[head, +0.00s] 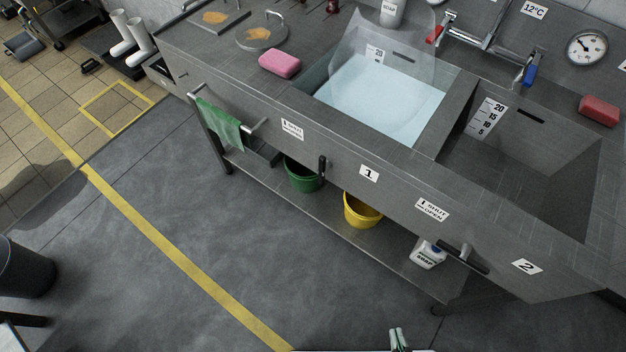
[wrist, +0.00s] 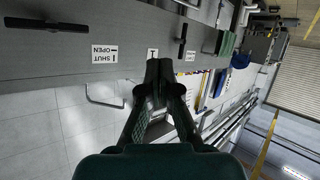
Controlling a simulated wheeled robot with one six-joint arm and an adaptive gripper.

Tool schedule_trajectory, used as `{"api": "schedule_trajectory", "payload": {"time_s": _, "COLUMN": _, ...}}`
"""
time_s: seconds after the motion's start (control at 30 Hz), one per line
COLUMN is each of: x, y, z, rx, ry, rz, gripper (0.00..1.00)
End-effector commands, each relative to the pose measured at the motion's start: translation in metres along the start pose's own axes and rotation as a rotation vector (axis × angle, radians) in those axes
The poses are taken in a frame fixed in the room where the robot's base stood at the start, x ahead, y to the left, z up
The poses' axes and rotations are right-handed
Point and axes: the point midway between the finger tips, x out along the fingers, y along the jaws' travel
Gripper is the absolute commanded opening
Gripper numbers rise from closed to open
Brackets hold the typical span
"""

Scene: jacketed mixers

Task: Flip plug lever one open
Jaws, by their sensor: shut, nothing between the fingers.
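Plug lever one (head: 322,167) is a small black lever on the front panel of the sink, left of the "1" label (head: 369,173). It stands upright, its length running up and down the panel. In the wrist view the lever (wrist: 183,40) shows beyond and a little right of my fingertips. A shut/open label (head: 292,129) is left of it. My gripper (wrist: 159,72) is shut and empty, apart from the lever.
Lever two (head: 462,258) lies lengthwise along the panel near the "2" label (head: 526,267). The left basin holds water (head: 385,95); the right looks empty. A green cloth (head: 220,126) hangs on a rail. Green (head: 303,177) and yellow (head: 361,211) buckets stand below. The floor in front is clear.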

Motion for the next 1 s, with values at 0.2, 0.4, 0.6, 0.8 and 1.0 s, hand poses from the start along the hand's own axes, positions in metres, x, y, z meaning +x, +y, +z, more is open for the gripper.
{"api": "schedule_trajectory", "payload": {"time_s": 0.2, "x": 0.057, "y": -0.015, "z": 0.053, "rx": -0.206, "ry": -0.087, "rz": -0.061, "gripper": 0.00}}
{"api": "schedule_trajectory", "payload": {"time_s": 0.4, "x": 0.110, "y": -0.024, "z": 0.088, "rx": -0.398, "ry": -0.153, "rz": -0.078, "gripper": 0.00}}
{"api": "schedule_trajectory", "payload": {"time_s": 0.6, "x": 0.165, "y": -0.032, "z": 0.108, "rx": -0.584, "ry": -0.200, "rz": -0.060, "gripper": 0.00}}
{"api": "schedule_trajectory", "payload": {"time_s": 0.8, "x": 0.221, "y": -0.042, "z": 0.110, "rx": -0.762, "ry": -0.226, "rz": -0.008, "gripper": 0.00}}
{"api": "schedule_trajectory", "payload": {"time_s": 1.0, "x": 0.274, "y": -0.058, "z": 0.093, "rx": -0.926, "ry": -0.227, "rz": 0.077, "gripper": 0.00}}
